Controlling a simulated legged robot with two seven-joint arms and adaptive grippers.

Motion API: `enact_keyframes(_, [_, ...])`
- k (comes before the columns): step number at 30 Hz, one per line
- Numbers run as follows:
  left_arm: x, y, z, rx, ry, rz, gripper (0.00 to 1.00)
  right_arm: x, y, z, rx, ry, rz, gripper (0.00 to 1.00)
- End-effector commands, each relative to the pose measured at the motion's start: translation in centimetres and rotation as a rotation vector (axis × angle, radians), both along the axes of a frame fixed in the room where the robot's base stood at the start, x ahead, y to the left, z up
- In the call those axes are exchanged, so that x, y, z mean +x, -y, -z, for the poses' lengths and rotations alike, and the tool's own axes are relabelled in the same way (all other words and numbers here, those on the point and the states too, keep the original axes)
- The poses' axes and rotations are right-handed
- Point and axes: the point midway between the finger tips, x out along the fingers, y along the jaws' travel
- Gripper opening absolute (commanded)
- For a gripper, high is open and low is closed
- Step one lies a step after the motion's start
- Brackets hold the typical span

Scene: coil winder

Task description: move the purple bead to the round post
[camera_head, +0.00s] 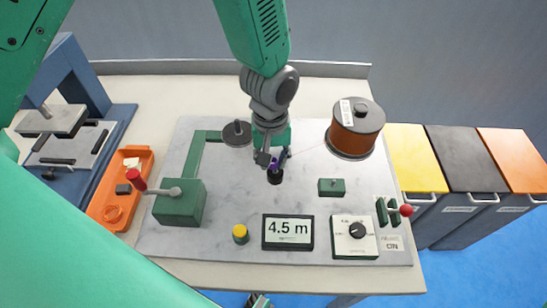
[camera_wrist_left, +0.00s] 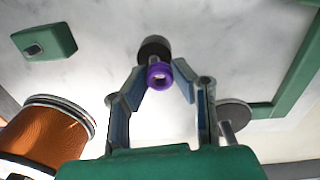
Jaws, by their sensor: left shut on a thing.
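The purple bead (camera_wrist_left: 159,76) is a small ring with a dark hole, between the fingertips of my left gripper (camera_wrist_left: 158,88) in the left wrist view. In the head view my left gripper (camera_head: 272,158) points down over the middle of the board, shut on the bead (camera_head: 273,163), which is mostly hidden by the fingers. A short black round post (camera_head: 275,177) stands right below the fingertips, and it shows just behind the bead in the left wrist view (camera_wrist_left: 155,47). I cannot tell whether bead and post touch.
A copper wire spool (camera_head: 355,130) stands right of the gripper, with a thin wire leading off it. A grey disc (camera_head: 237,133) is close on the left. A green block with a red-handled crank (camera_head: 180,202), a display (camera_head: 288,232) and a dial box (camera_head: 354,237) surround the post.

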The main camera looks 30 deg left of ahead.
Motion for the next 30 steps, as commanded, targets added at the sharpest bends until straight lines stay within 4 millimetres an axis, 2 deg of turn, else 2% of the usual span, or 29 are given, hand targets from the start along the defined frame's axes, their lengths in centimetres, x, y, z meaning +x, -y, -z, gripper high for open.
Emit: enact_keyframes(30, [-0.06,-0.40,-0.09,0.001,0.000,0.001,0.13,0.03,0.01,-0.71,0.000,0.001,0.000,0.40])
